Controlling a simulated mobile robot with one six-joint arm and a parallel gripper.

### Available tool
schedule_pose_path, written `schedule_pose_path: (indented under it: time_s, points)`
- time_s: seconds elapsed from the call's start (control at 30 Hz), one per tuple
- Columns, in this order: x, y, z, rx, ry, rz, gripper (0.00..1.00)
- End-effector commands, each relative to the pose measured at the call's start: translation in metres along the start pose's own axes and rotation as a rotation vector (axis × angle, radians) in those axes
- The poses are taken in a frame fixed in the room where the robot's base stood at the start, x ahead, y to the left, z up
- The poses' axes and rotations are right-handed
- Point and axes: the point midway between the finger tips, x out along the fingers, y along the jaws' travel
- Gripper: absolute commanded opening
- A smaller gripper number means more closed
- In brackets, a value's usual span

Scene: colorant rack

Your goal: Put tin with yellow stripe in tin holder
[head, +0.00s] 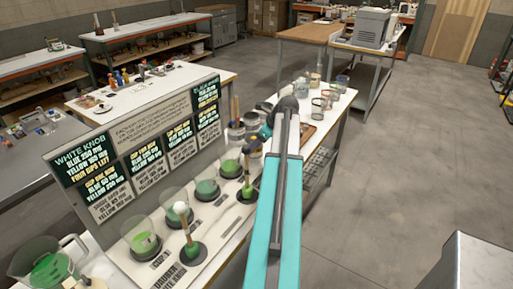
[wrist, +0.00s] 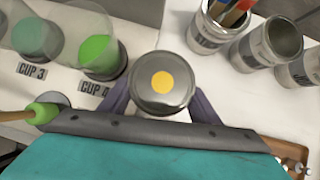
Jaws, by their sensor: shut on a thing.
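In the wrist view, a grey metal tin (wrist: 163,105) with a yellow disc on its lid sits upright between the two fingers of my gripper (wrist: 163,94). The gripper is shut on it. The tin is seen from above, so its side and any stripe are hidden, and I cannot tell whether its base touches the white surface. In the head view, my teal arm reaches over the bench and hides most of the gripper and the held tin. I cannot make out the tin holder for certain in either view.
Open tins stand right of the gripper, one holding coloured sticks (wrist: 222,22), another empty (wrist: 277,40). A sign board (head: 140,150) rises behind the cups. Glass jars (head: 320,105) stand farther along the bench.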

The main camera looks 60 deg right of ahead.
Motion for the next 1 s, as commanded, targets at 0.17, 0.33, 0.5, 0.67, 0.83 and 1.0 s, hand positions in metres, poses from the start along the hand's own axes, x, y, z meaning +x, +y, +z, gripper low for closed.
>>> schedule_pose_path:
  time_s: [0.17,0.33,0.5,0.67,0.83,1.0]
  points:
    - [0.005,-0.011,0.008,0.000,0.000,0.001,0.12]
    - [0.008,-0.013,0.009,0.001,0.000,0.000,0.12]
    - [0.008,-0.013,0.009,0.001,0.000,0.000,0.12]
    - [0.008,-0.013,0.009,0.001,0.000,0.000,0.12]
    - [0.012,-0.013,0.006,0.002,0.000,0.000,0.12]
    - [0.022,-0.012,-0.001,0.003,0.000,0.002,0.12]
